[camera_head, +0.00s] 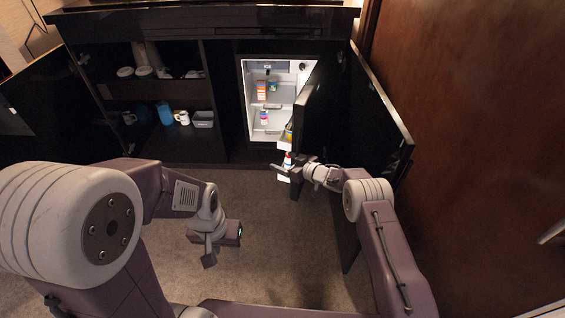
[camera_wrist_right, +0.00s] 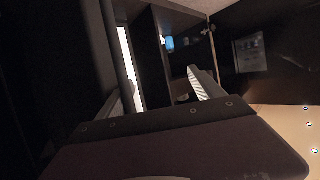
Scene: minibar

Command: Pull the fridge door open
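The fridge (camera_head: 249,75) stands in the dark cabinet, its lit white interior showing. Its dark door (camera_head: 307,108) is swung out to the right, partly open. My right gripper (camera_head: 285,170) is at the lower part of the fridge door, near its free edge; I cannot tell whether it touches the door. In the right wrist view its ridged finger (camera_wrist_right: 204,84) stands apart from the other side, with nothing visibly held. My left gripper (camera_head: 222,247) is open and empty above the carpet, away from the fridge.
An outer cabinet door (camera_head: 385,105) stands open to the right, beside a brown wooden wall (camera_head: 470,130). Left shelves hold a blue cup (camera_head: 165,114), mugs and a grey box (camera_head: 203,119). Bottles and cartons sit in the fridge. The carpet (camera_head: 285,230) before it is clear.

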